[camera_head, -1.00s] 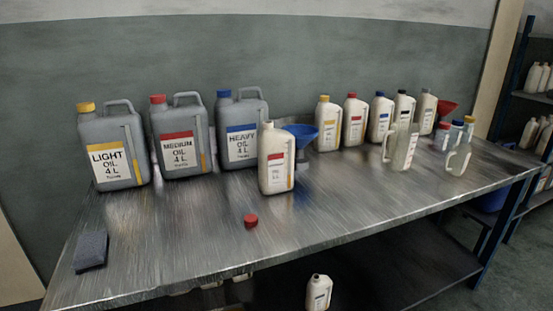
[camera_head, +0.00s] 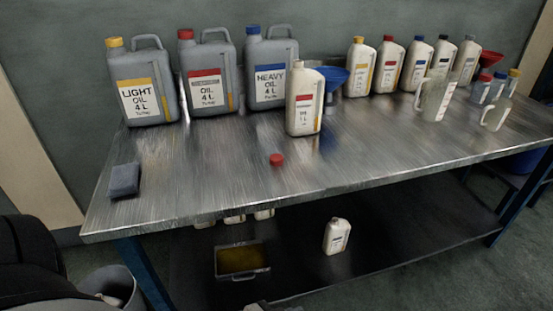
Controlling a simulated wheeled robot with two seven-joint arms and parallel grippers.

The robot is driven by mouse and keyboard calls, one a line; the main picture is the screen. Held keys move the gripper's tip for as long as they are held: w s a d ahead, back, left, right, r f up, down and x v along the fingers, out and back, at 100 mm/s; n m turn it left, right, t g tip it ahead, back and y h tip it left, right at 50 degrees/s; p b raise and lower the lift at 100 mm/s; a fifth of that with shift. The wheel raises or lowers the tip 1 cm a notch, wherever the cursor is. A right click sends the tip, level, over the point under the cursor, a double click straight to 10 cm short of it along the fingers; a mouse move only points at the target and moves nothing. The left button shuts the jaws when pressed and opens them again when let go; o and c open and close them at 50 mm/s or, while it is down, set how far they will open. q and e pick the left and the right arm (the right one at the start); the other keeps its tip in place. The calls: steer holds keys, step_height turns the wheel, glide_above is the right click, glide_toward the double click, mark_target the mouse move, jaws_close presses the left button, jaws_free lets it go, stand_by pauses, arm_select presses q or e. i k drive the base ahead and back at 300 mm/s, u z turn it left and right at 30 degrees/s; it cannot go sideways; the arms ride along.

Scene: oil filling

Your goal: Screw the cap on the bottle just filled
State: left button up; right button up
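An open white bottle (camera_head: 304,103) with a red label stands upright near the middle of the metal table (camera_head: 230,160). Its neck at the top has no cap. A small red cap (camera_head: 276,159) lies on the table in front of the bottle, a little to its left. A blue funnel (camera_head: 332,76) is just behind and right of the bottle, partly hidden by it. Neither of my grippers is in view.
Three grey oil cans, light (camera_head: 143,88), medium (camera_head: 207,78) and heavy (camera_head: 270,74), stand at the back left. Several capped bottles, measuring jugs (camera_head: 436,101) and a red funnel (camera_head: 490,60) are at right. A sponge (camera_head: 124,180) lies front left. The front middle is clear. A lower shelf holds a bottle (camera_head: 337,236) and a tray (camera_head: 243,277).

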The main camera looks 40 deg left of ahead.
mark_target(305, 88)
steer(key=z, duration=1.8)
steer(key=k, duration=0.9)
steer(key=u, duration=2.05)
steer(key=i, duration=0.5)
steer(key=z, duration=0.05)
